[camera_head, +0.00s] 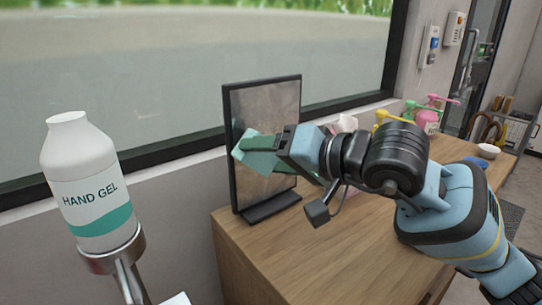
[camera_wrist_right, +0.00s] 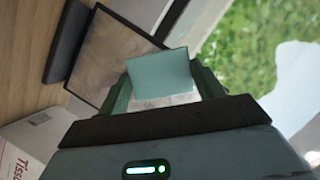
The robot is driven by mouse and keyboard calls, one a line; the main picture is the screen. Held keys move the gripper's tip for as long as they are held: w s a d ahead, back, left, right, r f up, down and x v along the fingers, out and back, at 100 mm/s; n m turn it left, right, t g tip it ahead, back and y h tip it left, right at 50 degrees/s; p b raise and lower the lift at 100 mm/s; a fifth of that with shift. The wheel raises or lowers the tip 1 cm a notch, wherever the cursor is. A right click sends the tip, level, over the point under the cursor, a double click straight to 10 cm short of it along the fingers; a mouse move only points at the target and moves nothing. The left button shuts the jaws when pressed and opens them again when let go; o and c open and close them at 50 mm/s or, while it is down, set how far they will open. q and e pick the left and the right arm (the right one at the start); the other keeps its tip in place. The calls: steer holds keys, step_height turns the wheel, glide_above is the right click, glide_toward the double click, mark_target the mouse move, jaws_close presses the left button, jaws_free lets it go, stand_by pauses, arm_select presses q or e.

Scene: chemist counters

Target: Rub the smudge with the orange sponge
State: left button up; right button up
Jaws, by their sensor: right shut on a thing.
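A black-framed upright panel, like a mirror (camera_head: 278,98), stands on the wooden counter. Its surface has a cloudy grey smudge (camera_head: 248,108), which also shows in the right wrist view (camera_wrist_right: 112,45). My right gripper (camera_head: 265,143) is shut on a flat teal sponge-like pad (camera_head: 254,160), and the pad is in front of the panel's face. In the right wrist view the pad (camera_wrist_right: 160,75) sits between the two fingers. I cannot tell whether it touches the panel. No orange sponge is visible. My left gripper is not in view.
A hand gel bottle (camera_head: 85,190) stands in a metal holder at the left. Pump bottles (camera_head: 427,120), a white bowl (camera_head: 488,151) and a blue item (camera_head: 476,161) are farther along the counter (camera_head: 275,250). A tissue box (camera_wrist_right: 30,145) is near my right wrist. The counter's front is bare.

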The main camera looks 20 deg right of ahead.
steer(key=shift+w+a, duration=0.35)
steer(key=shift+w, duration=0.55)
stand_by(0.3)
steer(key=shift+w+d, duration=0.25)
steer(key=shift+d, duration=0.35)
steer(key=shift+w+d, duration=0.25)
steer(key=shift+d, duration=0.3)
steer(key=shift+w+d+b, duration=0.15)
steer(key=shift+d+b, duration=0.15)
steer(key=shift+d, duration=0.1)
steer(key=shift+w+d+r, duration=0.1)
steer(key=shift+w+d, duration=0.25)
steer(key=shift+d, duration=0.45)
steer(key=shift+w+d, duration=0.35)
steer(key=shift+d, duration=0.45)
steer(key=shift+d, duration=0.1)
steer(key=shift+w+d+b, duration=0.25)
steer(key=shift+w+d, duration=0.1)
steer(key=shift+d, duration=0.4)
steer(key=shift+w+d+b, duration=0.2)
steer(key=shift+w+d, duration=0.1)
steer(key=shift+d, duration=0.45)
steer(key=shift+s+a, duration=0.15)
